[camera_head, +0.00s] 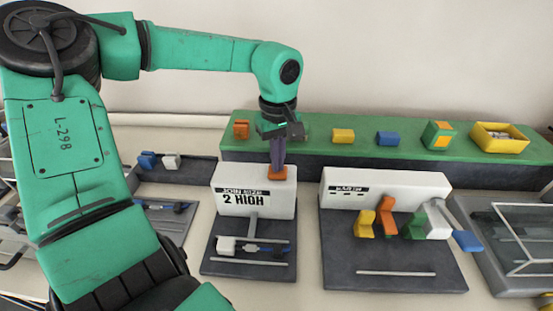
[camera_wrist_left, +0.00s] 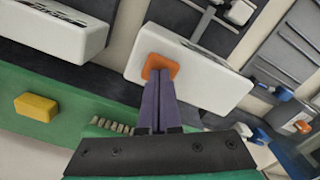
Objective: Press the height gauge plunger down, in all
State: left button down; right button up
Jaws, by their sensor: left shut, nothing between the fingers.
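The height gauge is a white block (camera_head: 254,203) with the sign "2 HIGH" on its front. Its orange plunger (camera_head: 278,172) sits on the top face, toward the right. My left gripper (camera_head: 277,166) points down with its purple fingers shut and empty, tips right at the plunger. In the left wrist view the fingertips (camera_wrist_left: 158,76) overlap the orange plunger (camera_wrist_left: 160,65), partly hiding it. They look in contact, but I cannot tell how far the plunger is pressed. My right gripper is not in view.
A second white block (camera_head: 385,179) stands to the right, with yellow, orange and green pieces before it. Behind is a green shelf (camera_head: 300,124) with coloured blocks and a yellow bin (camera_head: 499,148). A glass-sided case (camera_head: 525,240) stands at far right. A dark plate (camera_head: 220,262) lies before the gauge.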

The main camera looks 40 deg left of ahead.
pick_arm(q)
notch_tip(320, 180, up, 8)
jog(key=p, duration=0.6)
dwell(0.4)
dwell(0.5)
